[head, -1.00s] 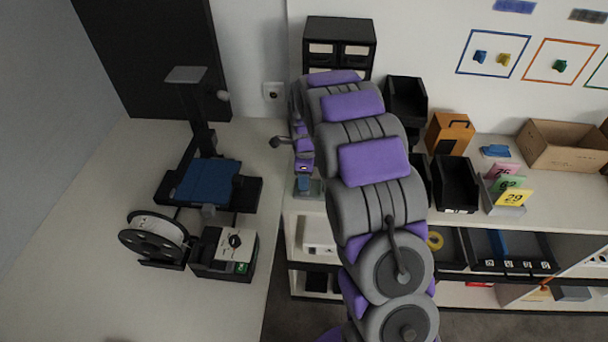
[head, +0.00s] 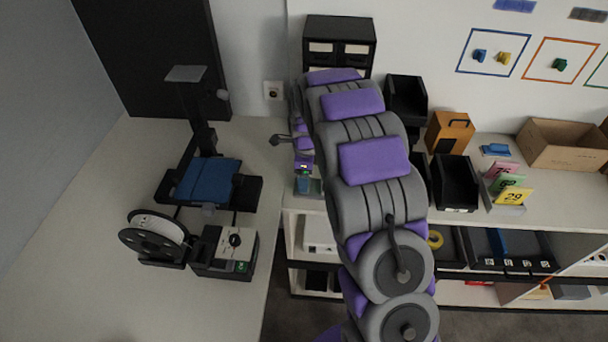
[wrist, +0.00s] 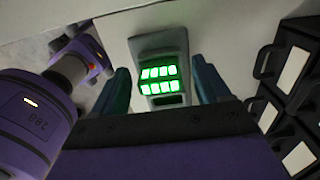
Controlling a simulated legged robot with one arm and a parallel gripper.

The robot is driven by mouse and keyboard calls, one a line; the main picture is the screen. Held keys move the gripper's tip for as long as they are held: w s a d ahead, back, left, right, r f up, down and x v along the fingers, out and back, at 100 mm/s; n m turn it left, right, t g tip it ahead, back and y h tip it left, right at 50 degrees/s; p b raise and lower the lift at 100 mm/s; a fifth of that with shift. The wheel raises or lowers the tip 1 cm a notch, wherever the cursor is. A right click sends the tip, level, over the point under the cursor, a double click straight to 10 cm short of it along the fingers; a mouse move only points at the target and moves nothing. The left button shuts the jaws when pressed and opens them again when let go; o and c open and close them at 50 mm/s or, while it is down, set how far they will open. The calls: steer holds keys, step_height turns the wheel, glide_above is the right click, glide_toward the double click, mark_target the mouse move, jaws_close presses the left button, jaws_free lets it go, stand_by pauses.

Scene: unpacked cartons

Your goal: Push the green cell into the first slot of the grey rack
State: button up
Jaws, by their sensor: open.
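A grey upright unit (wrist: 149,47), which looks like the grey rack, stands ahead in the wrist view. Its face carries two rows of bright green lit blocks (wrist: 158,80), with a dark opening (wrist: 168,99) below. I cannot tell whether the green blocks are the cell or lights on the rack. My gripper (wrist: 160,67) is open, with one teal finger on each side of the unit in this view. Contact cannot be made out. In the head view the gripper (head: 303,184) is small, beside the grey unit's base (head: 316,187) at the bench's left end, mostly behind my arm.
A black drawer cabinet (head: 340,42) stands behind my arm; its drawers (wrist: 285,95) show at right in the wrist view. Black bins (head: 456,184), an orange box (head: 449,133) and a carton (head: 563,146) are to the right. A printer-like machine (head: 208,182) stands on the left table.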

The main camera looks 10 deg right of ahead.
step_height(320, 180, up, 17)
steer(key=p, duration=0.3)
steer(key=shift+d, duration=0.15)
steer(key=s+r+n+g, duration=0.1)
steer(key=s+n, duration=0.9)
steer(key=s, duration=1.1)
steer(key=s+r+n, duration=0.2)
steer(key=s+n, duration=0.9)
steer(key=s, duration=1)
steer(key=shift+r+n+g, duration=0.25)
steer(key=shift+n+g, duration=0.05)
steer(key=shift+g, duration=0.1)
steer(key=shift+c, duration=0.4)
